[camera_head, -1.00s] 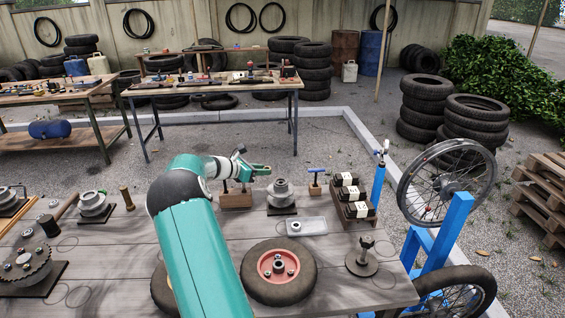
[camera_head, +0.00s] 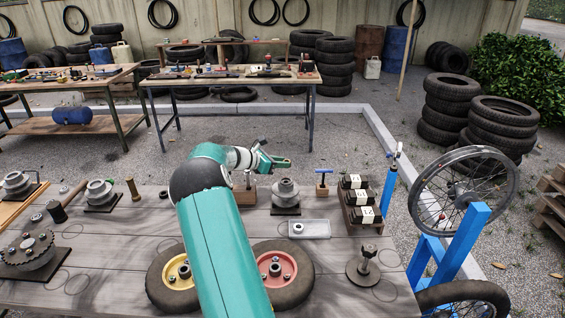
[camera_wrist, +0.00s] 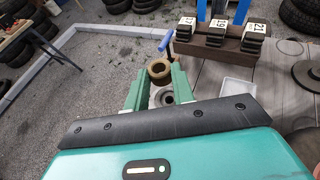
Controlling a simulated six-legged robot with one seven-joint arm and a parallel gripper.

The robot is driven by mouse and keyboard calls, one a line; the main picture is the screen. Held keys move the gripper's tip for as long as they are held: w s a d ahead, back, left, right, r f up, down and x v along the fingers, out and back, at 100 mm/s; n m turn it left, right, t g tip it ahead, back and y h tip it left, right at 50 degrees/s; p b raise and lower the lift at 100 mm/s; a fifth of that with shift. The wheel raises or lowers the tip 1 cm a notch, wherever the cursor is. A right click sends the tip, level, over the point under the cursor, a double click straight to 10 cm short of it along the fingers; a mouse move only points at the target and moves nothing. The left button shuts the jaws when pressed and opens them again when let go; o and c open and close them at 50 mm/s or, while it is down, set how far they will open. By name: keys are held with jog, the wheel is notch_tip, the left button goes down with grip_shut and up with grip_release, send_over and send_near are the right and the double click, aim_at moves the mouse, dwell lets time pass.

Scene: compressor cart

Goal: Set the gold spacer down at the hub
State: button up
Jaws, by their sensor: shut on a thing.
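In the wrist view, the gold spacer (camera_wrist: 158,72), a thick brass-coloured ring, sits between the two green fingertips of my gripper (camera_wrist: 159,76), shut on it. A grey round hub (camera_wrist: 165,98) shows below and behind the spacer, partly hidden by the fingers. In the head view, my gripper (camera_head: 280,163) is above and just behind a grey stepped hub (camera_head: 285,189) on a dark base. The spacer cannot be made out there. The spacer appears apart from the hub, though the exact gap is unclear. Another similar grey hub (camera_head: 100,193) stands at the left of the bench.
A white tray (camera_head: 320,229) with a small ring lies in front of the hub. A blue-handled tool in a wooden block (camera_head: 322,190) and a rack of black numbered boxes (camera_head: 359,199) stand to the right. Two small wheels lie in front, including a red-centred one (camera_head: 297,280).

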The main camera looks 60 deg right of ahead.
aim_at(280, 184)
jog(key=shift+w+f, duration=0.1)
jog(key=shift+w, duration=0.05)
jog(key=shift+a+f, duration=0.1)
jog(key=shift+f, duration=2.45)
jog(key=shift+f, duration=0.9)
